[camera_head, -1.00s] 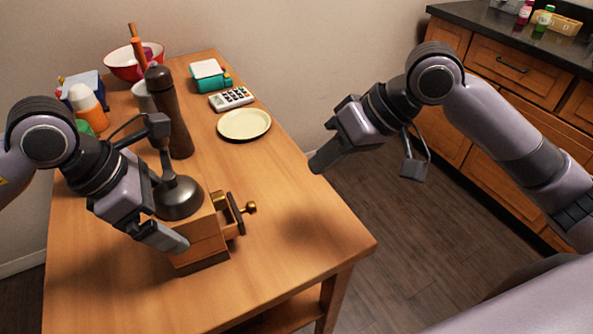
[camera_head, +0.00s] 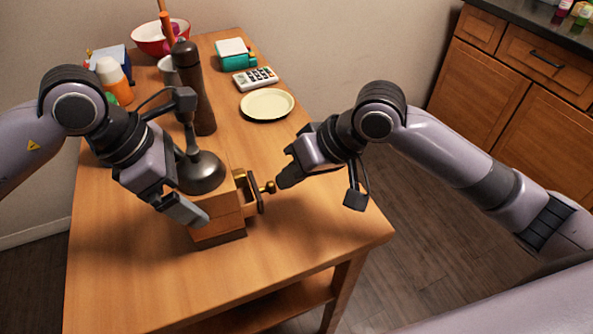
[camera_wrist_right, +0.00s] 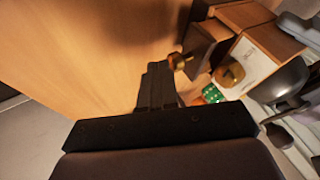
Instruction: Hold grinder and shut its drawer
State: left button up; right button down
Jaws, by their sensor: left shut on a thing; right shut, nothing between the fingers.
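The grinder is a wooden box (camera_head: 222,225) with a dark metal dome (camera_head: 203,175) on top, standing on the table. In the right wrist view the closed fingertips (camera_wrist_right: 157,85) lie close to the knob (camera_wrist_right: 179,61); contact is unclear.
A tall brown pepper mill (camera_head: 193,90) stands behind the grinder. A cream plate (camera_head: 267,104), a calculator (camera_head: 255,77), a teal and white box (camera_head: 233,53) and a red bowl (camera_head: 150,40) are farther back. The table's front right (camera_head: 320,235) is clear.

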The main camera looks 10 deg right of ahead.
aim_at(268, 184)
jog(key=shift+a, duration=0.1)
jog(key=shift+s+a, duration=0.15)
jog(key=shift+a, duration=0.8)
jog(key=shift+s+a, duration=0.15)
jog(key=shift+a, duration=0.75)
jog(key=shift+w+d, duration=0.1)
jog(key=shift+d, duration=0.25)
jog(key=d, duration=0.1)
jog(key=d+r, duration=0.1)
jog(key=d, duration=0.2)
jog(key=shift+w+d+r, duration=0.15)
jog(key=shift+w, duration=0.1)
jog(key=v, duration=0.8)
jog(key=shift+d+r, duration=0.15)
jog(key=shift+r, duration=0.05)
jog(key=shift+s, duration=0.15)
pick_arm(q)
jog(key=o, duration=0.7)
